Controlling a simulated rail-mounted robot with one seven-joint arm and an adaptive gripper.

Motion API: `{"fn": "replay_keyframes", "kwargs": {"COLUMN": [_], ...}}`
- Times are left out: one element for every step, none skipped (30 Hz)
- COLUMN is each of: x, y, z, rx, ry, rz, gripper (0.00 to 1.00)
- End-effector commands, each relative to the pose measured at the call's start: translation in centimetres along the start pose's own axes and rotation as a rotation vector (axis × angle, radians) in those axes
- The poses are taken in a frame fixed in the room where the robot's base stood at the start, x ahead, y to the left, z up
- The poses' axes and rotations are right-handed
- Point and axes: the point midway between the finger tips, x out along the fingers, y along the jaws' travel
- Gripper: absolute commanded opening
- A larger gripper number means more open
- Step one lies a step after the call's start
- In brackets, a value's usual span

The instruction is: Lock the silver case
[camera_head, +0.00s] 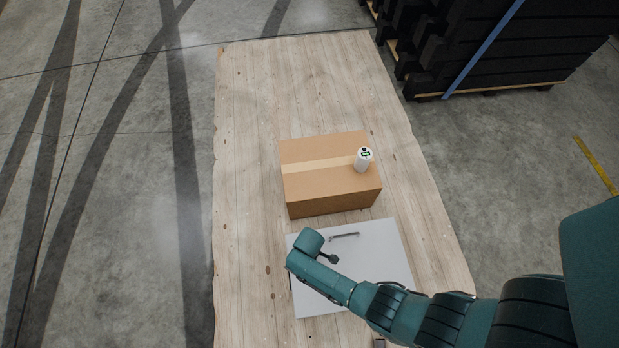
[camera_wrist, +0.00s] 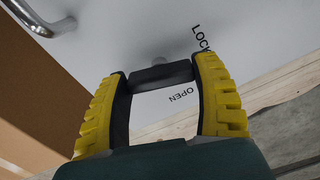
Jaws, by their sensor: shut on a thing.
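The silver case (camera_head: 384,255) lies on the wooden surface, its pale top facing up with a metal handle (camera_head: 344,236) near the box. The wrist view shows the case top (camera_wrist: 112,45), the handle (camera_wrist: 42,18) at upper left, and the printed words LOCK (camera_wrist: 202,38) and OPEN (camera_wrist: 181,96). My gripper (camera_wrist: 162,72) has its yellow-and-black fingers closed on a dark bar-shaped knob (camera_wrist: 160,76) on the case top. A round grey part shows just behind the knob. In the head view my arm covers part of the case and the fingers are not clearly visible.
A cardboard box (camera_head: 325,198) stands right behind the case, with a white cylindrical item (camera_head: 363,161) with a small display on top. The wooden surface (camera_head: 250,110) is clear at the back and left.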

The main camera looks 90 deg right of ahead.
Motion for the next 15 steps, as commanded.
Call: {"fn": "replay_keyframes", "kwargs": {"x": [-0.15,-0.15,-0.16,-0.15,-0.13,-0.12,-0.12,-0.12,-0.12,-0.11,-0.1,-0.08,-0.08,-0.07,-0.06], "y": [0.03,0.04,0.05,0.05,0.05,0.05,0.06,0.06,0.06,0.05,0.05,0.04,0.04,0.04,0.03], "z": [-0.07,-0.09,-0.11,-0.12,-0.11,-0.11,-0.12,-0.13,-0.13,-0.12,-0.11,-0.1,-0.09,-0.09,-0.09], "rx": [-0.037,-0.061,-0.09,-0.112,-0.131,-0.156,-0.175,-0.19,-0.21,-0.224,-0.237,-0.251,-0.262,-0.27,-0.28], "ry": [0.001,0.001,0.001,0.002,0.002,0.002,0.002,0.002,0.002,0.002,0.002,0.001,0.001,0.001,0.001], "rz": [0.0,0.0,0.001,0.001,0.001,0.001,0.001,0.001,0.001,0.001,0.001,0.001,0.001,0.001,0.001], "gripper": [0.31,0.31,0.31,0.31,0.31,0.31,0.31,0.31,0.31,0.31,0.31,0.31,0.31,0.31,0.31]}}
